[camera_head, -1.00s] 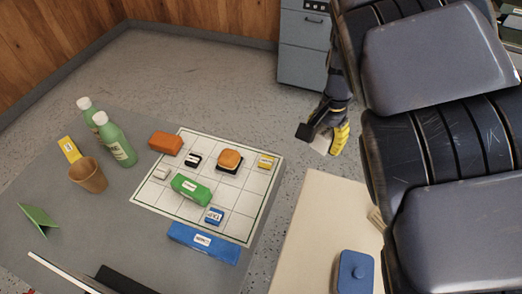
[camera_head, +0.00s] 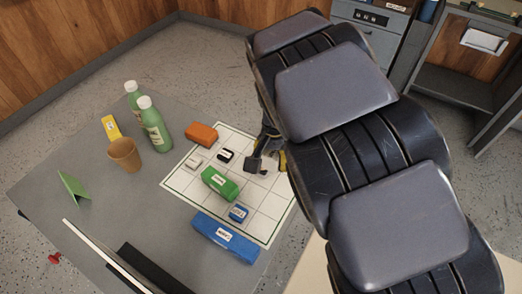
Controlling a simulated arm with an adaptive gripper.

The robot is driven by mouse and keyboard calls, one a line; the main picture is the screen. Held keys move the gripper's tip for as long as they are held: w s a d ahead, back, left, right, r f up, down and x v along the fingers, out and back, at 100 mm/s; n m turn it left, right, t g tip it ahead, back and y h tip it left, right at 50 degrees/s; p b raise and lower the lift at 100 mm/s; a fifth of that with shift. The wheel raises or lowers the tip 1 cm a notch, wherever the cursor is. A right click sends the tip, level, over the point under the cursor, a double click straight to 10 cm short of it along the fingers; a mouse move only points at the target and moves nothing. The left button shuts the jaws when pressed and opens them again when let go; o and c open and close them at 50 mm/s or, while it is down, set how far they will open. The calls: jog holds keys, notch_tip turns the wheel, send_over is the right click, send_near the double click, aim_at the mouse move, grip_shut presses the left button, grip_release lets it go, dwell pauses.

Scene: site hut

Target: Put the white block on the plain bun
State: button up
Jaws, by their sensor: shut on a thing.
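My gripper (camera_head: 266,163) is over the right part of the white gridded mat (camera_head: 263,228), low near its surface. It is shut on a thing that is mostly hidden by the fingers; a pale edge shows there. The round orange-brown bun seen earlier on this part of the mat is hidden now behind my gripper and arm. I cannot tell whether the held thing touches it. A small white block (camera_head: 192,163) lies on the left side of the mat, next to a black block with a white label (camera_head: 226,156).
On the mat are a green block (camera_head: 220,184) and a small blue block (camera_head: 238,212). An orange block (camera_head: 201,134) and a long blue block (camera_head: 225,239) sit at its edges. Green bottles (camera_head: 153,126), a brown cup (camera_head: 124,155) and a green folded card (camera_head: 73,190) stand left.

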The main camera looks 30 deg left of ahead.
jog(key=w+a+f, duration=0.3)
jog(key=w+f, duration=0.1)
jog(key=w+a+f, duration=0.3)
jog(key=w+a, duration=0.1)
jog(key=shift+w+a+f, duration=0.15)
jog(key=shift+a+f, duration=0.05)
jog(key=shift+f, duration=0.15)
jog(key=shift+w+a+f, duration=0.4)
jog(key=shift+w+f, duration=0.1)
jog(key=shift+f, duration=1.85)
jog(key=shift+f, duration=0.1)
jog(key=o, duration=1.1)
jog(key=shift+c, duration=0.2)
